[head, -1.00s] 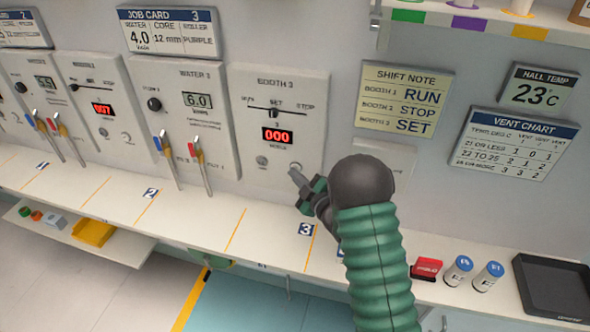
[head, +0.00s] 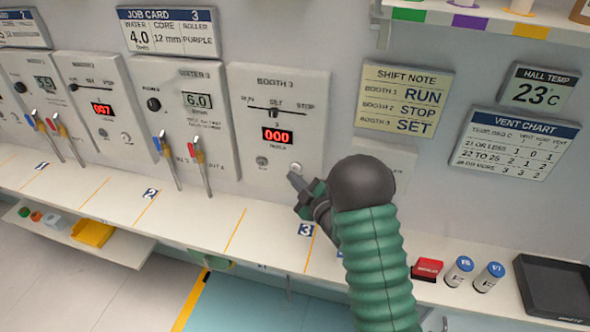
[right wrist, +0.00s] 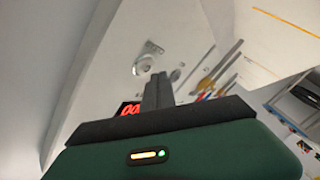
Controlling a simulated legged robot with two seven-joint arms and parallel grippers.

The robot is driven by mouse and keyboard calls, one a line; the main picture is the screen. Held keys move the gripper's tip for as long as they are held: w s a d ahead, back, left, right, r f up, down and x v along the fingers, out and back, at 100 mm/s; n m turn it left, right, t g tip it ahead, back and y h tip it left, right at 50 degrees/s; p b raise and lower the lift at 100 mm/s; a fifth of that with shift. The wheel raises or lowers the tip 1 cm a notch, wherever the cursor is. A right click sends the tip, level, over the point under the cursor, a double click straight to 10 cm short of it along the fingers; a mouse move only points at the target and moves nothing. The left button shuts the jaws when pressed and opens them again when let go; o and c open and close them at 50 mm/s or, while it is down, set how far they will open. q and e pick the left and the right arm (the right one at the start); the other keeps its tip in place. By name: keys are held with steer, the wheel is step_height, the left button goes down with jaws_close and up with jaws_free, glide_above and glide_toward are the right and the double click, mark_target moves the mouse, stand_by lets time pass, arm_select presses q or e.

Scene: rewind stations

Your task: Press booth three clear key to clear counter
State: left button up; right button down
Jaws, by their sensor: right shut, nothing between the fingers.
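The booth 3 panel (head: 303,95) is on the wall, with a red display (head: 277,136) reading 000. Below the display are two round keys, a left key (head: 261,161) and a right key (head: 296,167); their small labels are too blurred to read. My right gripper (head: 293,178) is shut and empty, its tips just below the right key and apparently clear of it. In the right wrist view, the shut fingers (right wrist: 157,90) point at the panel, with one round key (right wrist: 143,66) just beyond them and part of the red display (right wrist: 130,108) beside them. My left gripper is not in view.
The booth 3 slider (head: 275,113) sits near SET. Water 3 levers (head: 199,165) stand left of the panel. A shelf (head: 270,235) runs below. A red block (head: 428,269), two blue-capped bottles (head: 459,270) and a dark tray (head: 553,287) are at right.

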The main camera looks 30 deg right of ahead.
steer(key=s+a, duration=0.3)
steer(key=a, duration=0.1)
steer(key=shift+s+b, duration=0.15)
steer(key=shift+b, duration=0.15)
steer(key=shift+d, duration=0.1)
stand_by(0.5)
steer(key=s+a+f+m+g, duration=0.3)
steer(key=s+a+g, duration=0.4)
steer(key=s, duration=0.4)
steer(key=s+a+f+m+g+y, duration=0.1)
steer(key=s+a+f+m+g, duration=0.3)
steer(key=s, duration=0.7)
steer(key=a+m+g, duration=0.2)
steer(key=a+g, duration=0.1)
steer(key=a, duration=0.1)
steer(key=shift+a+g, duration=0.3)
steer(key=shift+a+f, duration=0.1)
